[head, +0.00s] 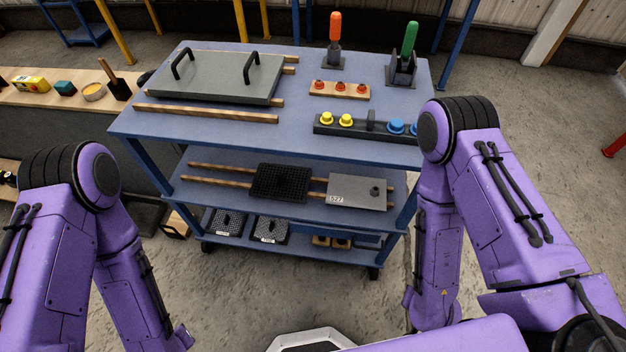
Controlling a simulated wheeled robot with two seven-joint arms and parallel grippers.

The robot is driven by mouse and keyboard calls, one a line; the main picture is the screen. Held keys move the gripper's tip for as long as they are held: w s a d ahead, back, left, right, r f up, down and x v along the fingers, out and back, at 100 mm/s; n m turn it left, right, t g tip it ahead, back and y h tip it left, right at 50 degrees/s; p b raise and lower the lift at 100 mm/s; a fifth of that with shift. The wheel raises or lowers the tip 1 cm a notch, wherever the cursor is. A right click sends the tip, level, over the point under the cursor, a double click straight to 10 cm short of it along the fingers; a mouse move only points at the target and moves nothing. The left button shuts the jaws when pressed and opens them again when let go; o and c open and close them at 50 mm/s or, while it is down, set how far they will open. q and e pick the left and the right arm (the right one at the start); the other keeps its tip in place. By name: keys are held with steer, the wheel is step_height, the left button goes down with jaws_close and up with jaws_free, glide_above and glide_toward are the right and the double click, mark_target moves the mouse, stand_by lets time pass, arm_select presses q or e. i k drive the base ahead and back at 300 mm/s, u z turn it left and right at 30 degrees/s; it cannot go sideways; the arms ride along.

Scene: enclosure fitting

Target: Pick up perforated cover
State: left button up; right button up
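A black perforated cover (279,182) lies on the middle shelf of the blue cart, resting across two wooden strips. Its surface shows a grid of small holes. To its right, a plain grey plate (356,193) with a small dark knob and a printed label lies on the same shelf. Two speckled, perforated-looking panels, a left one (226,222) and a right one (270,231), lie on the bottom shelf. Both of my arms hang down on either side of the cart, apart from the covers. Neither gripper shows in the picture.
The cart's blue top (215,131) overhangs the shelves. It holds a large grey lid (220,77) with two black handles, a wooden block with red knobs (339,90), and a black rail with yellow and blue knobs (365,126). A side bench (60,100) stands at left.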

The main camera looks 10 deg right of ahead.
mark_target(275, 181)
steer(key=k, duration=1.3)
steer(key=z, duration=0.9)
steer(key=i, duration=1.55)
steer(key=u, duration=0.45)
